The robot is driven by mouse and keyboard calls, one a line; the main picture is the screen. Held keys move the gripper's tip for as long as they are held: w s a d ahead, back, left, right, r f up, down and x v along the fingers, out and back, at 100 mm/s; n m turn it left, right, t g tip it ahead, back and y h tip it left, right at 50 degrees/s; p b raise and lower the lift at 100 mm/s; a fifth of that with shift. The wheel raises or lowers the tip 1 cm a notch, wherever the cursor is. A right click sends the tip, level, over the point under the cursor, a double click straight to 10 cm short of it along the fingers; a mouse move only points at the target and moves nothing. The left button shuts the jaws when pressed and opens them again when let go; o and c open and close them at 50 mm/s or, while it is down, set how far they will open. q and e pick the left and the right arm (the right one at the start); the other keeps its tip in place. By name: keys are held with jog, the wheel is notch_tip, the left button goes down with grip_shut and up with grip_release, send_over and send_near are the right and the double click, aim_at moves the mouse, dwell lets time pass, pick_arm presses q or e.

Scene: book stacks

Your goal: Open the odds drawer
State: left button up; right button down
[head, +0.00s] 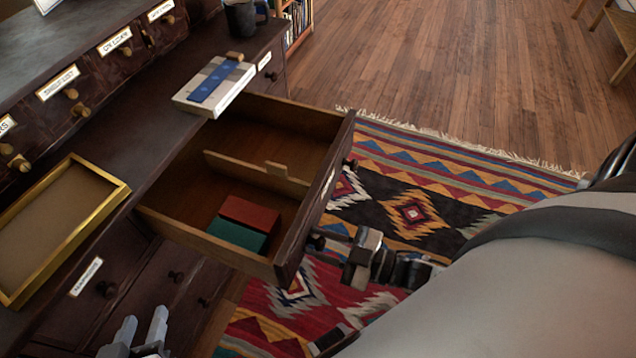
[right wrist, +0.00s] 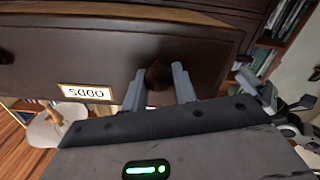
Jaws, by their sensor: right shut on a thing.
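The odds drawer (head: 345,130) is a dark wooden drawer pulled well out of the cabinet. Its front shows upside down in the right wrist view, with a white "ODDS" label (right wrist: 86,92). A low divider (head: 250,172) splits the inside, where a red block-like item (head: 250,213) and a green one (head: 236,235) lie side by side. My right gripper (head: 338,248) is shut on the drawer's near round knob (right wrist: 158,75), one finger on each side. My left gripper (head: 142,328) is empty at the bottom left, its fingers apart, below the cabinet top's edge.
A gold-rimmed tray (head: 119,192) lies on the cabinet top at left. A pale book-like stack with a blue strip (head: 190,105) sits at the top's edge behind the drawer. A dark mug (head: 240,18) stands farther back. A patterned rug (head: 430,190) covers the floor beside the drawer.

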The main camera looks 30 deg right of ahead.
jog(key=shift+s+d, duration=0.1)
jog(key=shift+s, duration=0.05)
jog(key=c, duration=1.1)
grip_release()
jog(key=v, duration=1.6)
